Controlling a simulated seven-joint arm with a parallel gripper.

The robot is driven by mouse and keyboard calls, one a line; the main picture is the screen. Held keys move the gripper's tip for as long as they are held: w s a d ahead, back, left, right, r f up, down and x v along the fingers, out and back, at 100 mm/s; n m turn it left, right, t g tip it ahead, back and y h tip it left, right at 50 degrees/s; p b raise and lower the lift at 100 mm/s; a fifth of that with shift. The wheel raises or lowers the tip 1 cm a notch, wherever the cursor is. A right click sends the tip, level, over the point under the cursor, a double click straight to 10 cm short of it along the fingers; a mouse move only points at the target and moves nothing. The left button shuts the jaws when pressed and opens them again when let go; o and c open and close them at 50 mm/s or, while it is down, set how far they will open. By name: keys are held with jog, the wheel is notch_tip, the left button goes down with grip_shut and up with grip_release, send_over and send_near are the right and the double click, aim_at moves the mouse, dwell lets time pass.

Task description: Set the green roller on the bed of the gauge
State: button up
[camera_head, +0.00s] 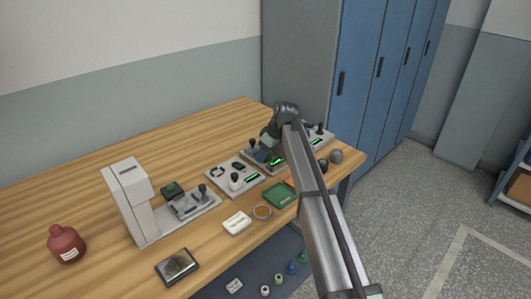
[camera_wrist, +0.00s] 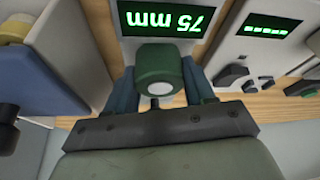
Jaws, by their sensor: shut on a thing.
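The green roller (camera_wrist: 160,62) is between the two blue-grey fingers of my gripper (camera_wrist: 160,88) in the wrist view, its pale end facing the camera. My gripper is shut on it. Directly beyond it is a gauge with a lit display (camera_wrist: 163,17) that reads 75 mm upside down.
A neighbouring device's display (camera_wrist: 268,22) shows dashes. The table's back left is clear.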

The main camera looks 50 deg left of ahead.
jog(key=o, duration=1.2)
jog(key=shift+c, duration=0.2)
jog(key=v, duration=1.4)
jog(key=shift+d+f, duration=0.1)
